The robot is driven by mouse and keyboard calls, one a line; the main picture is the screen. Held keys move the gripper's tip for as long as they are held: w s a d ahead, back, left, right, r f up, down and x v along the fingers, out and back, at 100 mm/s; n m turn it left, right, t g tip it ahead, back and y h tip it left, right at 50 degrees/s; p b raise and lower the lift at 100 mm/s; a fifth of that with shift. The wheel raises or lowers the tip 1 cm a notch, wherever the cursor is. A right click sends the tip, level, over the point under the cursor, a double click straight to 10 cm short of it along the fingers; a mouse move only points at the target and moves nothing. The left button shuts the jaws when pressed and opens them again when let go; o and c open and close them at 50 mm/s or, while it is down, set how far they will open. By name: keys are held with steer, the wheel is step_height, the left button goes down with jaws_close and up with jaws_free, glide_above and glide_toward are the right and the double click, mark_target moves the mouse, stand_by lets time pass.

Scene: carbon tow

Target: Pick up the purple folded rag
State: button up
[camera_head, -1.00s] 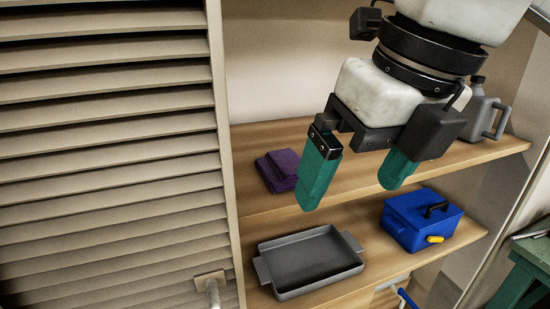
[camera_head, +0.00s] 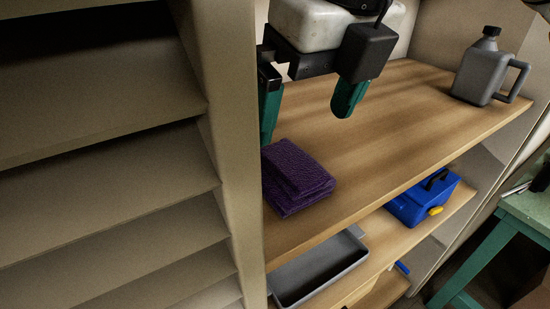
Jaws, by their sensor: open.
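The purple folded rag (camera_head: 294,177) lies on the upper wooden shelf, near its front left end, close to the louvred door. Its left edge is cut off from view by the door's edge. My gripper (camera_head: 308,108) has two green fingers, spread apart and empty. It is above and behind the rag in the picture, with the left finger partly hidden by the door's edge. The left fingertip appears near the rag's back edge; I cannot tell the height between them.
The louvred door (camera_head: 232,130) stands close on the left. A grey jug (camera_head: 478,75) is at the shelf's far right. The shelf (camera_head: 385,130) between is clear. Below are a blue box (camera_head: 412,207) and a grey tray (camera_head: 318,268). A green table (camera_head: 500,235) stands at right.

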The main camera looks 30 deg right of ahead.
glide_above(285, 165)
steer(key=s, duration=0.2)
steer(key=f, duration=0.5)
steer(key=shift+s+a+f, duration=0.15)
steer(key=shift+s, duration=0.05)
steer(key=shift+w+p+x, duration=0.15)
steer(key=shift+p+x, duration=0.3)
steer(key=shift+x, duration=0.85)
steer(key=shift+w+p+x, duration=0.2)
steer(key=shift+p+x, duration=0.2)
steer(key=shift+x, duration=0.9)
steer(key=shift+c, duration=0.3)
steer(key=c, duration=0.8)
